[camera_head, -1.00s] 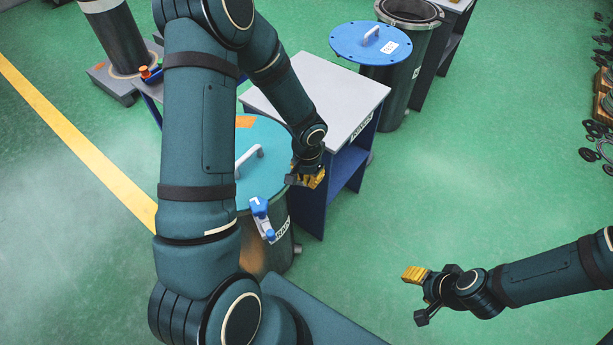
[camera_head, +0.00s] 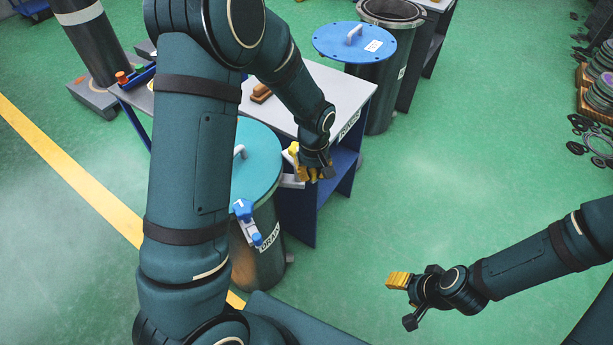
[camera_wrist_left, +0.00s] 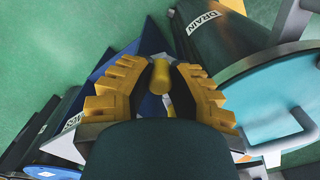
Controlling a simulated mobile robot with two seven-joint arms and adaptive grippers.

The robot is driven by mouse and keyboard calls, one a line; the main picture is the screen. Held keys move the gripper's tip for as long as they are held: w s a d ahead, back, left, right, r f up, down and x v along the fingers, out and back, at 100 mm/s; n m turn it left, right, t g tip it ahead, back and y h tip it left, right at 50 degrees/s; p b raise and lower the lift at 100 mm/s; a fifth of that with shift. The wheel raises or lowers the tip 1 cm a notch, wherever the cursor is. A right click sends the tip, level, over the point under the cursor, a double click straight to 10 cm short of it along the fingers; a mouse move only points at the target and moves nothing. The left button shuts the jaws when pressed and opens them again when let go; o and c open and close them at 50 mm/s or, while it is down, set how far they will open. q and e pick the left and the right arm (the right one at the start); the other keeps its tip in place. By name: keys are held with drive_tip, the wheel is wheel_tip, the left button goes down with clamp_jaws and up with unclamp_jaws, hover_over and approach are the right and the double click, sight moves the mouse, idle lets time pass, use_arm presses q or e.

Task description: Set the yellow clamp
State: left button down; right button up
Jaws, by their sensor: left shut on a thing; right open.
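The drum (camera_head: 262,262) labelled DRAIN stands left of centre in the head view, with a teal lid (camera_head: 258,165) on it. A blue clamp (camera_head: 244,212) sits at the front of its rim. My left gripper (camera_head: 298,168) is at the right edge of the lid, shut on the yellow clamp (camera_wrist_left: 160,76). In the left wrist view, a yellow rod-like part of it shows between the padded fingers (camera_wrist_left: 160,95); the rest is mostly hidden. I cannot tell whether the clamp touches the rim. My right gripper (camera_head: 404,300) is open and empty above the floor.
A grey-topped blue table (camera_head: 345,95) labelled with unclear text stands behind the drum, with a brown block (camera_head: 262,92) on it. A blue-lidded drum (camera_head: 375,90) stands further back. Rings and discs (camera_head: 598,135) lie at the far right. The green floor at centre right is clear.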

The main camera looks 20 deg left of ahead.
use_arm(q)
drive_tip(key=shift+w+d+n+p, duration=0.1)
drive_tip(key=shift+w+n+p, duration=0.55)
drive_tip(key=shift+n, duration=0.85)
drive_tip(key=shift+w+n+p, duration=0.35)
drive_tip(key=shift+w+n, duration=0.65)
drive_tip(key=shift+n, duration=0.5)
drive_tip(key=shift+w+d+n+p, duration=0.1)
drive_tip(key=shift+w+n+p, duration=0.55)
drive_tip(key=shift+n, duration=0.85)
drive_tip(key=shift+w, duration=0.15)
drive_tip(key=c, duration=0.8)
unclamp_jaws()
drive_tip(key=shift+a, duration=0.1)
drive_tip(key=shift+c, duration=0.2)
